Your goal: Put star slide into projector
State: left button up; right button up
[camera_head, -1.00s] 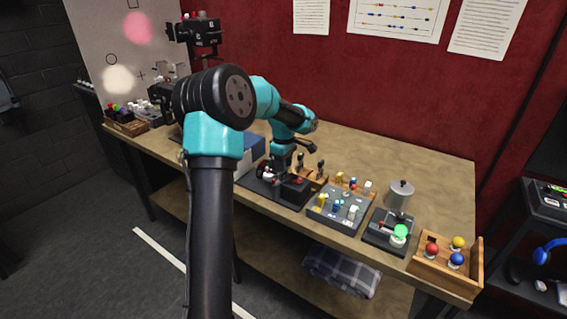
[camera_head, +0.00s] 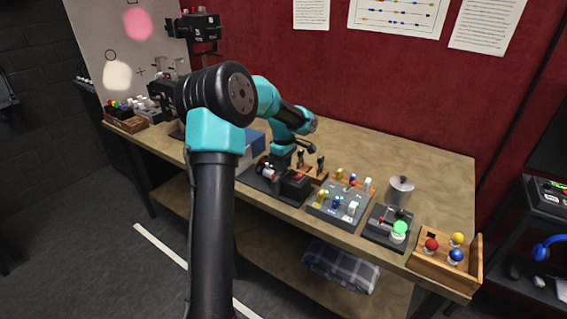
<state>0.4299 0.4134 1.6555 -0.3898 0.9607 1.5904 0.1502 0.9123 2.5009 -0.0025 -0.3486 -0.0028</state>
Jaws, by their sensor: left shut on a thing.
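My left gripper (camera_head: 281,160) is low over the bench, above a dark base. It is small and partly merged with dark parts around it. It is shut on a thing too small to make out. I cannot pick out the star slide by its marking. A black device (camera_head: 194,31) stands high at the back left, near a pale panel with a pink and a cream glow; I cannot tell for sure that it is the projector. My left arm's large joint hides part of the bench. My right gripper does not show.
A grey panel (camera_head: 338,207) with coloured knobs, a box with a lit green button (camera_head: 399,229) and a wooden tray (camera_head: 432,264) with coloured balls line the front edge. A metal canister (camera_head: 400,190) stands behind. The bench (camera_head: 440,170) is clear at the back right.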

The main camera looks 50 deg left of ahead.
pick_arm(q)
jog(key=shift+f, duration=0.5)
dwell(0.4)
jog(key=o, duration=1.2)
jog(key=shift+c, duration=0.2)
jog(key=shift+r, duration=0.1)
jog(key=shift+r, duration=3.4)
